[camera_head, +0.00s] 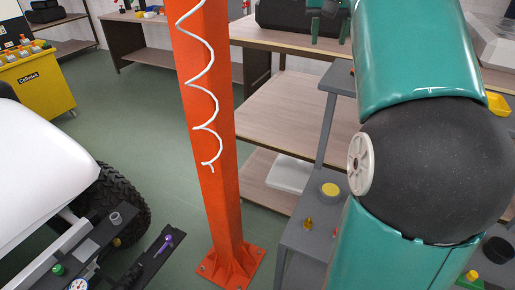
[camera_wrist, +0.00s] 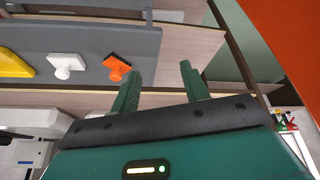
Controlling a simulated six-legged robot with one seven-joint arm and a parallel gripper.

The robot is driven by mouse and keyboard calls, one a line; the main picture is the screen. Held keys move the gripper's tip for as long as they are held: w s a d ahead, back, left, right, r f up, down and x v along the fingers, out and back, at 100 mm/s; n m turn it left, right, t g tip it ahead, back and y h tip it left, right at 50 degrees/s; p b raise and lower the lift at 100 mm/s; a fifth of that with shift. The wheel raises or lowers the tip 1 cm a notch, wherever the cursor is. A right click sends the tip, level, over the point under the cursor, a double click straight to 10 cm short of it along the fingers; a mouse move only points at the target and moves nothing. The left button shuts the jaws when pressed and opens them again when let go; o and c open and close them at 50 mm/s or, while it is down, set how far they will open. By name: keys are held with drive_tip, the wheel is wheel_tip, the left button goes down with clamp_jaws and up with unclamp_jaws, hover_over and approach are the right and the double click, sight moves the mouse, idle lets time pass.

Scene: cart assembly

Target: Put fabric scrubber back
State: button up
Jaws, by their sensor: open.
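My gripper (camera_wrist: 158,75) is open in the wrist view, its two green fingers apart with nothing between them. Its fingers also show small at the top of the head view (camera_head: 330,36). An orange tool with a black edge (camera_wrist: 117,68) lies on a grey shelf to the left of the fingers, apart from them. A white tool (camera_wrist: 65,62) and a yellow tool (camera_wrist: 14,64) lie in a row beside it. I cannot tell for sure which of these, if any, is the fabric scrubber.
An orange post (camera_head: 210,150) with a white coiled cord stands in the middle of the head view. A wooden shelf unit (camera_head: 290,100) and a grey cart (camera_head: 300,240) are to its right. A white vehicle (camera_head: 45,165) is at left. Green floor (camera_head: 135,100) is clear behind.

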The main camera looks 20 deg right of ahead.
drive_tip(key=s+a+f+n, duration=0.1)
drive_tip(key=s+a+f, duration=0.15)
drive_tip(key=a, duration=0.25)
drive_tip(key=s+a+f+n+t+y, duration=0.1)
drive_tip(key=s+a+f, duration=0.15)
drive_tip(key=a, duration=0.35)
drive_tip(key=s+a+f+n, duration=0.1)
drive_tip(key=a+f, duration=0.3)
drive_tip(key=a, duration=0.1)
drive_tip(key=s+a+f+n+y, duration=0.1)
drive_tip(key=s+a+f, duration=0.4)
drive_tip(key=f, duration=0.3)
drive_tip(key=s+a+f+n+y, duration=0.1)
drive_tip(key=s+a+f+n, duration=0.1)
drive_tip(key=s+a+f, duration=0.3)
wheel_tip(320, 180, down, 3)
drive_tip(key=shift+s+f+t, duration=0.1)
drive_tip(key=shift+s+t, duration=0.3)
drive_tip(key=shift+s, duration=0.85)
drive_tip(key=shift+c, duration=0.3)
drive_tip(key=shift+c, duration=0.8)
